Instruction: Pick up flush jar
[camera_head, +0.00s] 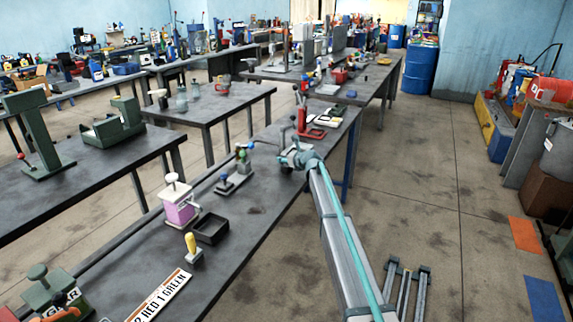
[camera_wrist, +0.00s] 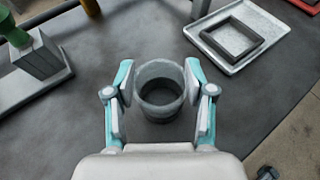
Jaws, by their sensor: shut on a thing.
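The flush jar (camera_wrist: 159,73) is a grey, open-topped round vessel seen from above in the wrist view, with a dark inside. My gripper (camera_wrist: 160,92) has its two teal-and-white fingers on opposite sides of the jar, shut on it. The jar is over the dark bench top; I cannot tell whether it touches the bench. In the head view my gripper (camera_head: 297,156) is above the right part of the long bench, and the jar cannot be made out apart from it.
A pale tray (camera_wrist: 238,32) with a dark square frame lies at the upper right of the wrist view. A grey block fixture (camera_wrist: 36,60) with a green knob stands at the left. In the head view, a pink box (camera_head: 180,204) and black bin (camera_head: 210,229) stand nearer on the bench (camera_head: 262,225).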

